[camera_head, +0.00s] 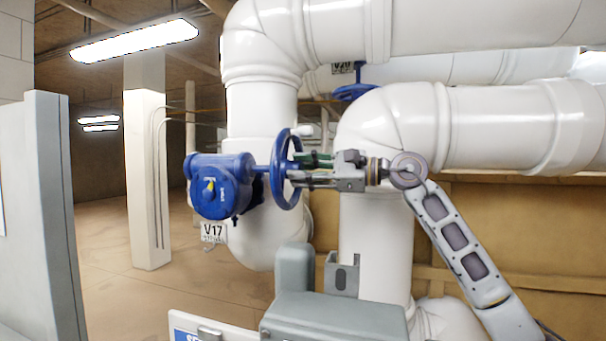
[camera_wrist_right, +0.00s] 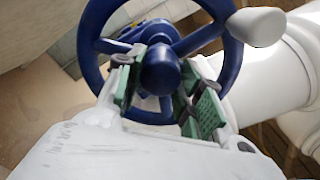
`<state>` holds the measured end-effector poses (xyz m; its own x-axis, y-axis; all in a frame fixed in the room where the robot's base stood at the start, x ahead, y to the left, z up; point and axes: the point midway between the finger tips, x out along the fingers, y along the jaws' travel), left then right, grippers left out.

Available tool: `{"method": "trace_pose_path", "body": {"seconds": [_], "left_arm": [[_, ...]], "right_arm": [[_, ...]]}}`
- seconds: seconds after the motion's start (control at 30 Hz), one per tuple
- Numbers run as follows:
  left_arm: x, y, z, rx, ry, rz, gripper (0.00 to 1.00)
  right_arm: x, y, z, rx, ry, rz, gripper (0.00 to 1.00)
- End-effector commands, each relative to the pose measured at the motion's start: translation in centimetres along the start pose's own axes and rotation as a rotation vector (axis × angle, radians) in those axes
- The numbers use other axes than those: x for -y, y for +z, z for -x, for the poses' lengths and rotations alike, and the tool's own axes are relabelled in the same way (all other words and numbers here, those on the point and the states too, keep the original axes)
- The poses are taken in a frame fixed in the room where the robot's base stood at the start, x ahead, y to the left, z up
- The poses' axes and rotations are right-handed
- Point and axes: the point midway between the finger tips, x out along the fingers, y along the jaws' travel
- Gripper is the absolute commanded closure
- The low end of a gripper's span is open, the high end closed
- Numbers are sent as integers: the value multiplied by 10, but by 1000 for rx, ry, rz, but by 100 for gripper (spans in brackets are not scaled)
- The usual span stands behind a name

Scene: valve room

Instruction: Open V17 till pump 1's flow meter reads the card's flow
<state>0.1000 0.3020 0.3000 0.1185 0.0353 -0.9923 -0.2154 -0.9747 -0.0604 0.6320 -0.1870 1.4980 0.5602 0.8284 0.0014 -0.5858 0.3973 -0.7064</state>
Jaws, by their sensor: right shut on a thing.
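The blue valve V17 has a round gearbox body (camera_head: 222,187) with a yellow mark on its face, and a blue handwheel (camera_head: 287,168) on its right side. A white tag reading V17 (camera_head: 213,233) hangs below the body. My right gripper (camera_head: 298,169) reaches in from the right and is shut on the handwheel. In the right wrist view its green-padded fingers (camera_wrist_right: 165,90) sit either side of the wheel's hub (camera_wrist_right: 160,70), and a white knob (camera_wrist_right: 257,26) stands on the rim at upper right. My left gripper is not in view. No flow meter or card can be read.
Large white pipes (camera_head: 270,110) stand close behind the valve and run to the right. Another blue handwheel (camera_head: 355,92), tagged V20, is higher up behind. A grey panel (camera_head: 40,220) stands at the left, and a partly visible sign (camera_head: 185,334) is at the bottom.

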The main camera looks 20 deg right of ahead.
Motion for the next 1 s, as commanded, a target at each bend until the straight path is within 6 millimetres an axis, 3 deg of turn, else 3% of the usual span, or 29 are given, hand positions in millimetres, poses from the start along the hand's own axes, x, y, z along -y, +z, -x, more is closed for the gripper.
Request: {"method": "trace_pose_path", "body": {"seconds": [0.43,0.47,0.6,0.83,1.0], "left_arm": [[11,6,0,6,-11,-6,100],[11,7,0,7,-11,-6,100],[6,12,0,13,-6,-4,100],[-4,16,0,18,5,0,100],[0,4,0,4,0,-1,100]], "right_arm": [[-3,-4,-1,-7,8,8,100],[-3,-4,-1,-7,8,7,60],[-2,-3,-1,-6,6,7,42],[-1,-2,-1,-3,3,8,42],[-1,-1,1,-2,2,8,42]]}}
